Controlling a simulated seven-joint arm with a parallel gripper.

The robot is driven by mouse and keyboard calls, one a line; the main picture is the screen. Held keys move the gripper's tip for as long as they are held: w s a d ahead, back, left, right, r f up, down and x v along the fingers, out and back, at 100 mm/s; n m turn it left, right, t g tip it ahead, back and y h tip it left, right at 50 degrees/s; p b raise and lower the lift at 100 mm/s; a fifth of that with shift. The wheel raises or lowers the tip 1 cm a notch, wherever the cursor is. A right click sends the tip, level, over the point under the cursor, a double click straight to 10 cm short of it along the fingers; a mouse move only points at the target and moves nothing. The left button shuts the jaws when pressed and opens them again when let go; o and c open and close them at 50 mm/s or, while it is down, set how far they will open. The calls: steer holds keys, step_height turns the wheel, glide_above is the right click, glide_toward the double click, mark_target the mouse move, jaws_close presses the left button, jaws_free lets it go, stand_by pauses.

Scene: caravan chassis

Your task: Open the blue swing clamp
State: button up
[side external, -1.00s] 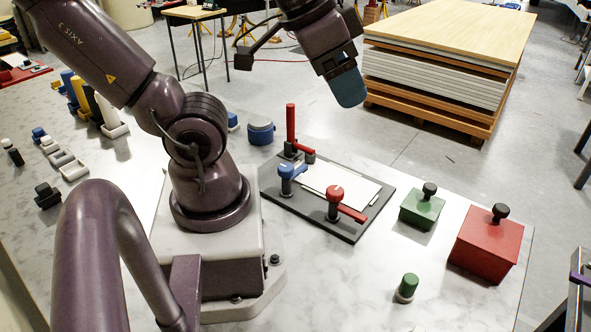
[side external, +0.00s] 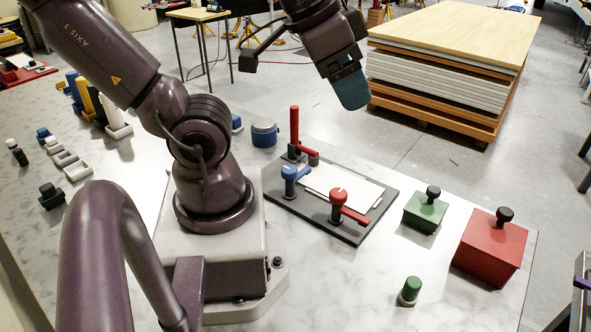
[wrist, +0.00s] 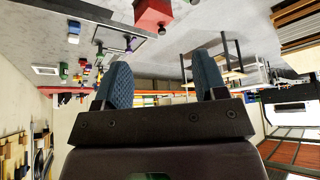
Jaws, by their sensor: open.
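The blue swing clamp (side external: 291,178) stands on the left part of a dark base plate (side external: 345,236) in the side view, with its arm reaching right towards white sheets (side external: 343,186). I cannot tell whether the arm touches the sheets. My gripper (side external: 352,92) is high above and beyond the plate, well apart from the clamp. In the wrist view its two blue fingers (wrist: 164,88) stand wide apart with nothing between them. The blue clamp cannot be made out in the wrist view.
On the same plate are a red swing clamp (side external: 338,200) and a clamp with an upright red handle (side external: 295,125). A green box (side external: 422,212) and a red box (side external: 490,247) stand to the right. A blue round container (side external: 264,133) stands behind the plate. Air around my gripper is clear.

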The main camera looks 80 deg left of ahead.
steer(key=a+f+n+g, duration=0.3)
steer(key=a+f+n, duration=0.25)
steer(key=a, duration=0.35)
steer(key=n+g, duration=0.2)
steer(key=g, duration=0.1)
glide_toward(289, 169)
steer(key=shift+m, duration=0.35)
step_height(289, 169, down, 9)
steer(key=shift+s+f, duration=0.1)
steer(key=shift+f, duration=0.1)
jaws_close()
steer(key=n, duration=0.3)
jaws_free()
